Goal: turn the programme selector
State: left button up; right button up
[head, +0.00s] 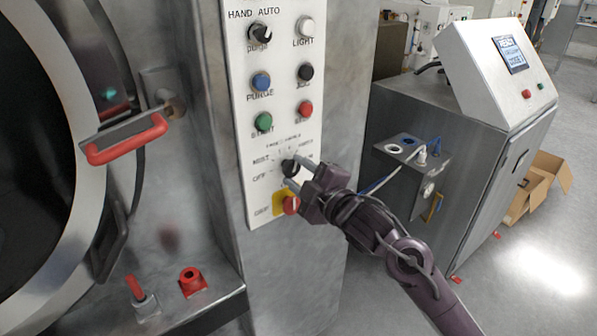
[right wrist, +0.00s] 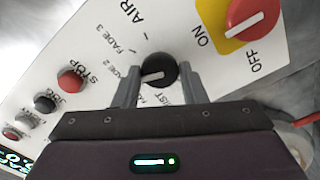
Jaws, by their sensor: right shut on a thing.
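The programme selector (head: 291,168) is a round black knob with a pale pointer line, low on the white control panel (head: 290,120). It also shows in the right wrist view (right wrist: 158,70), with printed labels around it such as FADE 2, FADE 3 and AIR. My right gripper (head: 298,172) reaches in from the lower right and is shut on the knob, one finger on each side. In the right wrist view the pointer line lies across the knob, its left end toward the label partly hidden by a finger. My left gripper is not in view.
A red-and-yellow ON/OFF switch (right wrist: 250,22) sits close to the knob; it shows just below it in the head view (head: 290,204). Buttons and the HAND/AUTO knob (head: 260,33) are above. A red door handle (head: 127,140) is left. A steel cabinet (head: 450,150) stands right.

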jog(key=shift+f, duration=0.1)
jog(key=o, duration=1)
jog(key=shift+c, duration=0.2)
jog(key=shift+s+d, duration=0.2)
jog(key=shift+s, duration=0.05)
jog(key=b+v, duration=0.2)
jog(key=v, duration=0.5)
